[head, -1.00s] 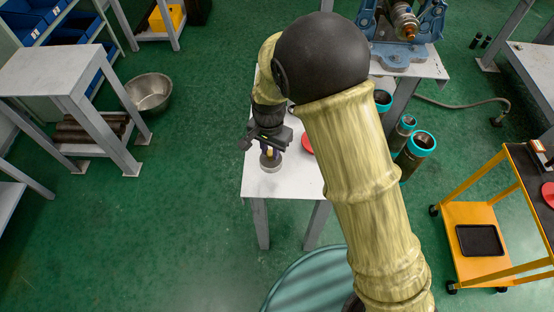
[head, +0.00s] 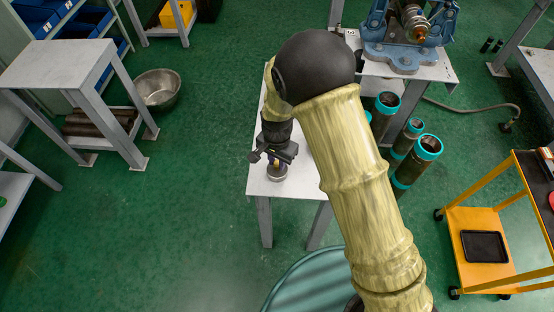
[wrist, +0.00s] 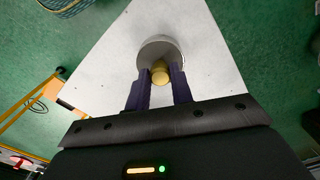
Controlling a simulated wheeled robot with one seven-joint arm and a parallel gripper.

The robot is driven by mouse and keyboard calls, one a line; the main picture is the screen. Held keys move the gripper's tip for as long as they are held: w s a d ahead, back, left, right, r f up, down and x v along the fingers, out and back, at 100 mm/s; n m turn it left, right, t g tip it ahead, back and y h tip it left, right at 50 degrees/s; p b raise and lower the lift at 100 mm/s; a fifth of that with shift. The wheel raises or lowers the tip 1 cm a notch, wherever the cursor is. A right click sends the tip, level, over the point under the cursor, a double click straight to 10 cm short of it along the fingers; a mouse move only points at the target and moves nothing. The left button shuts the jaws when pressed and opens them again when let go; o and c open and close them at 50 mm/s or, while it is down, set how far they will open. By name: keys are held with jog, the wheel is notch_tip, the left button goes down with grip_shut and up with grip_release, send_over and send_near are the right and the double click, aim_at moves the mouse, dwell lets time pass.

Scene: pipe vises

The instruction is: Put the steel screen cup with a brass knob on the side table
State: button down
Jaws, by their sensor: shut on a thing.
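The steel screen cup (head: 277,176) is a short grey cylinder with a brass knob (wrist: 160,72) on top. My gripper (head: 276,160) is shut on the knob from above; in the wrist view its two fingers (wrist: 158,85) stand on either side of the knob, with the cup's round steel body (wrist: 160,48) beyond them. The cup is over the front part of a white-topped table (head: 262,186); I cannot tell whether it touches the top. Another pale-topped table (head: 60,62) stands at the left, its top bare. My arm hides much of the middle table.
A blue vise (head: 402,45) stands on the table behind. Several dark cylinders with teal rims (head: 428,146) are on the floor to the right. A steel basin (head: 157,88) lies by the left table. A yellow cart (head: 480,215) is at the right. Green floor is open at the front left.

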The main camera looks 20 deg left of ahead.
aim_at(277, 163)
jog(key=shift+f, duration=0.15)
jog(key=c, duration=1.2)
grip_release()
jog(key=shift+c, duration=0.2)
notch_tip(277, 163, up, 12)
jog(key=shift+d+r, duration=0.1)
jog(key=shift+r, duration=0.1)
